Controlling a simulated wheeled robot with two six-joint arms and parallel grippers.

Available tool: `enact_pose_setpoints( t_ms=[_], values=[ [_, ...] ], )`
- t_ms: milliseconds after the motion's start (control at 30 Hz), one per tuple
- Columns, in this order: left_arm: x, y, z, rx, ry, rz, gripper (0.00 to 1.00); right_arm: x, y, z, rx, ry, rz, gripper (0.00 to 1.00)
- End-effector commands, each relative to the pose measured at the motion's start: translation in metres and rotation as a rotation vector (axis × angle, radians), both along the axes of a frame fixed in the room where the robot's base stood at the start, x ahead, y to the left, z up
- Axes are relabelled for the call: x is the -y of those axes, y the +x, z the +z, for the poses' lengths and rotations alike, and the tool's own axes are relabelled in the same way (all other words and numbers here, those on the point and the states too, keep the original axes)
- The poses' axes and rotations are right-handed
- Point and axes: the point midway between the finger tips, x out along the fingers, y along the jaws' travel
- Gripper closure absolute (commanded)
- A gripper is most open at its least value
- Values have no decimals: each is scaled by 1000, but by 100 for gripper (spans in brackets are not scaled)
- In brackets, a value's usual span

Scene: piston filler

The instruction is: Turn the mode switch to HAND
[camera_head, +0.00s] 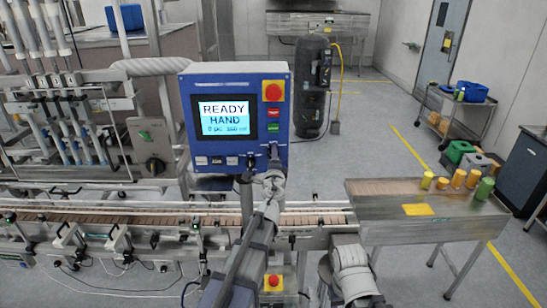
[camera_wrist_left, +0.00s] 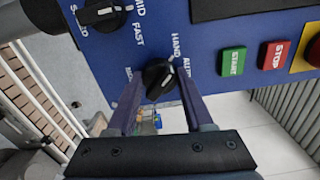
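The mode switch (camera_wrist_left: 158,78) is a black knob on the blue control panel (camera_head: 236,160). In the left wrist view its white mark points toward the HAND label, with AUTO beside it. My left gripper (camera_wrist_left: 157,82) is open, with one finger on each side of the knob; a small gap seems to show at each side. In the head view the left gripper (camera_head: 273,168) is at the panel's lower right and hides the switch. The panel screen (camera_head: 224,118) reads READY and HAND. My right gripper is not seen; only part of that arm shows at the bottom.
A green START button (camera_wrist_left: 233,61), a red STOP button (camera_wrist_left: 275,54) and a second black knob (camera_wrist_left: 101,14) are near the switch. A red emergency button (camera_head: 272,92) is above. The conveyor (camera_head: 150,216) runs below, with a table (camera_head: 385,215) at right.

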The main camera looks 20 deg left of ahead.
Motion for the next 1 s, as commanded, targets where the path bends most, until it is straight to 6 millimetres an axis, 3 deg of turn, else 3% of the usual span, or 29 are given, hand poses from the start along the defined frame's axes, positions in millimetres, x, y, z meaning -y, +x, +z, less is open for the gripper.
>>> enact_pose_setpoints(
  t_ms=[33, 267, 667, 1000],
  values=[
    [0, -1, -1, 0, -3, 1, 43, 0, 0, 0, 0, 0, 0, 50],
    [0, -1, 0, 0, -1, 0, 19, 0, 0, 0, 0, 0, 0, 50],
    [2, -8, 0, 0, 1, 0, 19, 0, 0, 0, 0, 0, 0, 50],
    [16, -58, 0, 0, 0, -1, 19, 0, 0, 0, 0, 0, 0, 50]
  ],
)
